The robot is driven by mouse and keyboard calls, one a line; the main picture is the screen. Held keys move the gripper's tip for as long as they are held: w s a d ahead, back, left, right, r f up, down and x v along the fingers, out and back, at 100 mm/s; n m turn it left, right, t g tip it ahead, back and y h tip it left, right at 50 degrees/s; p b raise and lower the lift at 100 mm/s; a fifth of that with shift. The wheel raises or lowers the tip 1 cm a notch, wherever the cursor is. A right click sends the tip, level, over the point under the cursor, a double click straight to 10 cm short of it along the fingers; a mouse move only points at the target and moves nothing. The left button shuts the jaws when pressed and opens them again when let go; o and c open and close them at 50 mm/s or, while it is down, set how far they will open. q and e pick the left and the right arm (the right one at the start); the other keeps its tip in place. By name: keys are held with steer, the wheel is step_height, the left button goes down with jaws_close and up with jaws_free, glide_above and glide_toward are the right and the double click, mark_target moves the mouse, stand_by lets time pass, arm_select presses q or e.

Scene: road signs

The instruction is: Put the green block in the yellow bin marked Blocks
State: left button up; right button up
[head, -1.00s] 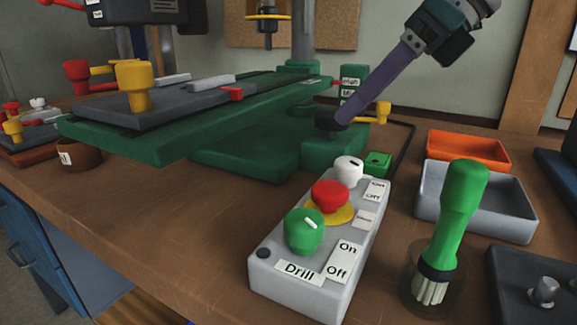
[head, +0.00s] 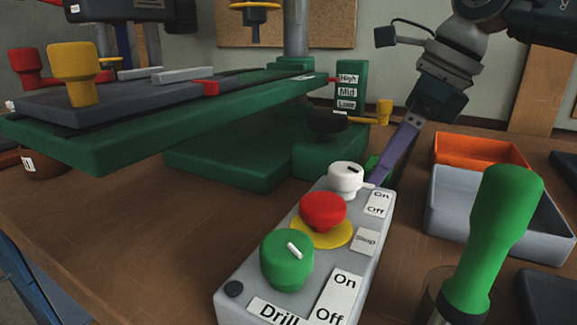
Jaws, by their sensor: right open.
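The small green block (head: 371,164) lies on the bench behind the control box, mostly hidden by my gripper's purple finger and the box's white knob. My right gripper (head: 380,178) reaches down from the upper right, with its fingertips beside the block. It is open; from this angle the fingers overlap, and I cannot tell whether they straddle or touch the block. No yellow bin marked Blocks is in view. My left gripper is not in view.
The grey control box (head: 235,290) stands close in front of the block. A green drill press base (head: 225,160) is to the left. An orange tray (head: 480,150), a grey tray (head: 445,212) and a green-handled brush (head: 492,235) stand to the right.

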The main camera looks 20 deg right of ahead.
steer(key=shift+c, duration=0.2)
steer(key=c, duration=1.5)
